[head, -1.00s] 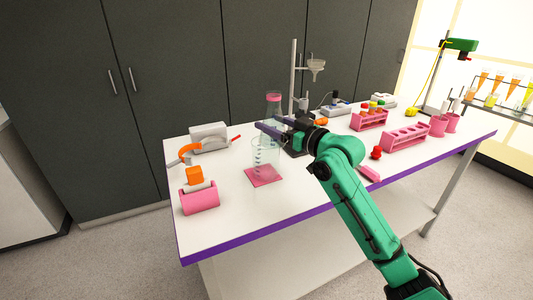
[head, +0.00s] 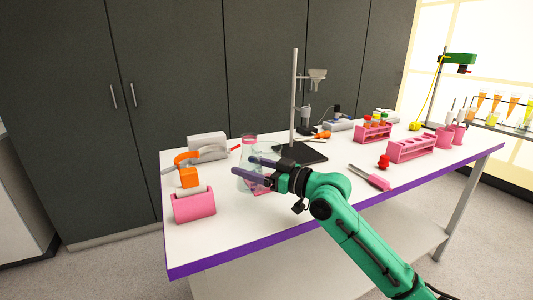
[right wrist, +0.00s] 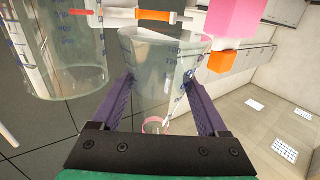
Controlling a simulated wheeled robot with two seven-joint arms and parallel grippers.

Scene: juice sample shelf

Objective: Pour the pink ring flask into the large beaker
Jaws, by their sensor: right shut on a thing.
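The clear conical flask with a pink ring at its neck (head: 250,137) is held about upright between the two fingers of my right gripper (head: 252,168), near the table's left part. In the right wrist view the gripper (right wrist: 162,105) is shut on the flask (right wrist: 158,75), and the pink ring shows close to the palm. The large clear beaker with blue marks (right wrist: 65,55) is beside the flask, apart from its body in that view. My left gripper is not in view.
A retort stand (head: 295,95) rises behind the gripper. Pink tube racks (head: 411,149) stand further right.

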